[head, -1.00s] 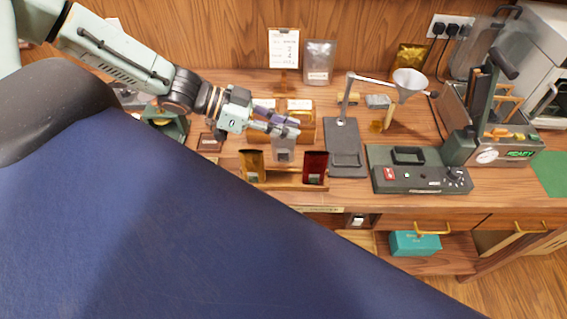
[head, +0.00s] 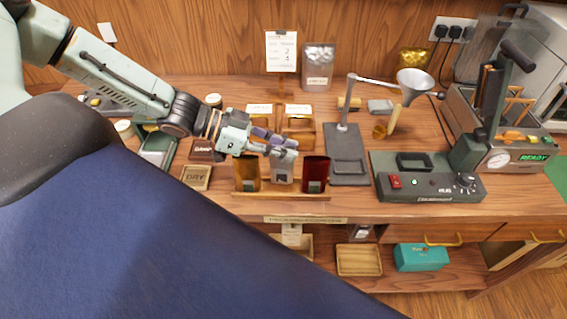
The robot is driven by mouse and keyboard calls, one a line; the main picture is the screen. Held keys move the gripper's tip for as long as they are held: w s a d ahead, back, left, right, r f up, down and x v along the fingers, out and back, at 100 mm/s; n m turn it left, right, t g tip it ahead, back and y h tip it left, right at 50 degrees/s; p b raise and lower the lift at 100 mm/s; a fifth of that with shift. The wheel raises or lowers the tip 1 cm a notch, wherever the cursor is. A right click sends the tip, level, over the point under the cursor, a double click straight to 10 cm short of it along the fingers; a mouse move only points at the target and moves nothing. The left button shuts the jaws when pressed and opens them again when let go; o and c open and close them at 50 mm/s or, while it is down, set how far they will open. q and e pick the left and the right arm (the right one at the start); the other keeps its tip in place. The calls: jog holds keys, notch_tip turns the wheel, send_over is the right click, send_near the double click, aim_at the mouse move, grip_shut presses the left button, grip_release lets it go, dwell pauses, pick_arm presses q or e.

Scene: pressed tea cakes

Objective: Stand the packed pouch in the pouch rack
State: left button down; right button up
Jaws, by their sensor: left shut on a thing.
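My left gripper (head: 278,148) reaches in from the left over the pouch rack. It is shut on a silver-grey pouch (head: 281,170), which is upright between two other pouches. The wooden pouch rack (head: 282,194) stands near the table's front edge. It holds an amber pouch (head: 247,173) on the left and a dark red pouch (head: 315,174) on the right. The grey pouch's lower end is at the rack's middle place; I cannot tell whether it rests on the rack. My right gripper is not in view.
A sealing machine (head: 428,178) and a funnel stand (head: 345,150) are to the right of the rack. Wooden boxes (head: 298,133) stand behind the gripper. A tray marked DRY (head: 196,178) lies to the left. A teal box (head: 421,257) sits on the shelf below.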

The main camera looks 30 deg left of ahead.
aim_at(283, 183)
pick_arm(q)
jog(key=shift+a+f+b, duration=0.2)
jog(key=shift+f+b, duration=0.35)
jog(key=shift+f, duration=0.25)
jog(key=shift+s+d+f+b, duration=0.15)
jog(key=shift+d+f+b, duration=0.05)
jog(key=shift+f+b, duration=0.3)
jog(key=shift+s+d+f+b, duration=0.15)
jog(key=shift+f+b, duration=0.2)
jog(key=shift+b, duration=0.15)
jog(key=shift+w+a, duration=0.1)
jog(key=shift+w, duration=0.15)
jog(key=c, duration=1.6)
grip_release()
jog(key=shift+w+a+f, duration=0.1)
jog(key=shift+a+f, duration=0.05)
jog(key=shift+a, duration=0.05)
jog(key=o, duration=0.3)
jog(key=shift+s+d+r, duration=0.2)
jog(key=shift+s, duration=0.05)
jog(key=shift+w, duration=0.1)
